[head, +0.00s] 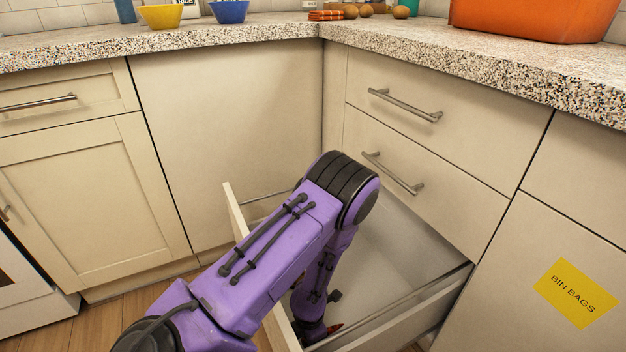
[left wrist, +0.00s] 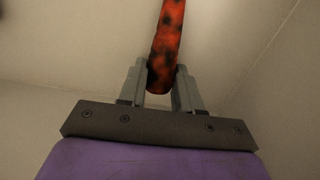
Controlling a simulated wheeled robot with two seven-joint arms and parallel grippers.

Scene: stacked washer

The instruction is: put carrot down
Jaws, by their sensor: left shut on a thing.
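The carrot (left wrist: 167,40) is orange-red with dark spots and shows in the left wrist view between the grey fingers of my left gripper (left wrist: 161,85). The gripper is shut on it. In the head view my purple left arm reaches down into an open drawer (head: 395,318), and a small orange tip of the carrot (head: 335,328) shows low inside it. My arm hides most of the gripper there. I cannot tell whether the carrot touches the drawer bottom. My right gripper is not in view.
Two shut drawers with bar handles (head: 405,105) are above the open drawer. The granite counter (head: 270,30) holds a yellow bowl (head: 161,16), a blue bowl (head: 229,11), several orange sticks (head: 326,15) and an orange tub (head: 530,18). A cabinet at right bears a "BIN BAGS" label (head: 576,292).

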